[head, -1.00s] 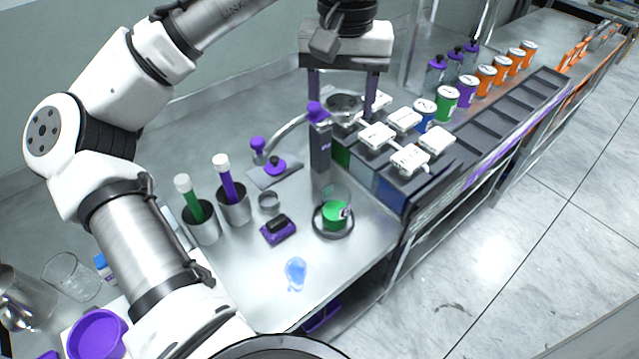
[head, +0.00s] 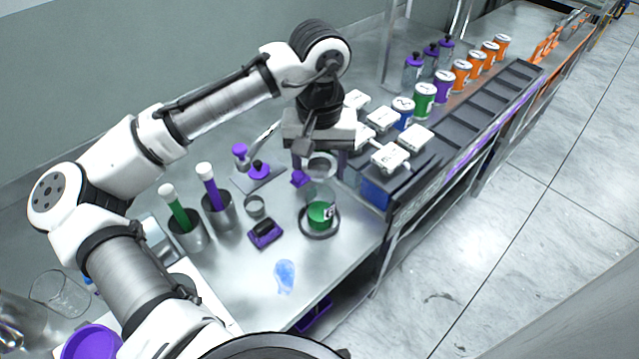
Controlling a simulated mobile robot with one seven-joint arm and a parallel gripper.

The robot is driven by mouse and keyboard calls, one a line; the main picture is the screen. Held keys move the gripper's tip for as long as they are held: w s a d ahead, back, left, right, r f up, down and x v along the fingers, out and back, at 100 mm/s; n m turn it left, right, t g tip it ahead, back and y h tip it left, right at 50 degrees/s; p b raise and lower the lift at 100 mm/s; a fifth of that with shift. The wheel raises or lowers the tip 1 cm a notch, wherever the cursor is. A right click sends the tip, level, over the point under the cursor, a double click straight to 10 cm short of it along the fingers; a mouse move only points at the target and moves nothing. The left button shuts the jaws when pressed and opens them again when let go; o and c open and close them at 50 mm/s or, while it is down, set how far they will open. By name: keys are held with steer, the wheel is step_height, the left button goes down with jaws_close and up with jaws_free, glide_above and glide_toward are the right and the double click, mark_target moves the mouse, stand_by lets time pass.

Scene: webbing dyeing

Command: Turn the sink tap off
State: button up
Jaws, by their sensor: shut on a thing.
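The tap's upright body is mostly hidden behind my gripper. My gripper (head: 321,164) points down, low over the bench beside the tap. A round, clear, glass-like vessel (head: 322,162) shows between its jaws, which appear shut on it. A small purple piece (head: 300,179) shows below the left jaw; I cannot tell whether it belongs to the tap or the gripper.
A green-filled vessel (head: 321,214) stands on a dark dish just below my gripper. A purple-black block (head: 265,234) and blue spill (head: 285,277) lie in front.

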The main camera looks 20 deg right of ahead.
step_height(320, 180, down, 5)
steer(key=shift+f+p, duration=0.1)
steer(key=shift+p, duration=0.25)
steer(key=shift+f+p, duration=0.35)
steer(key=shift+p, duration=0.15)
steer(key=shift+c, duration=0.7)
steer(key=shift+f, duration=0.5)
steer(key=o, duration=1.1)
steer(key=shift+o, duration=0.2)
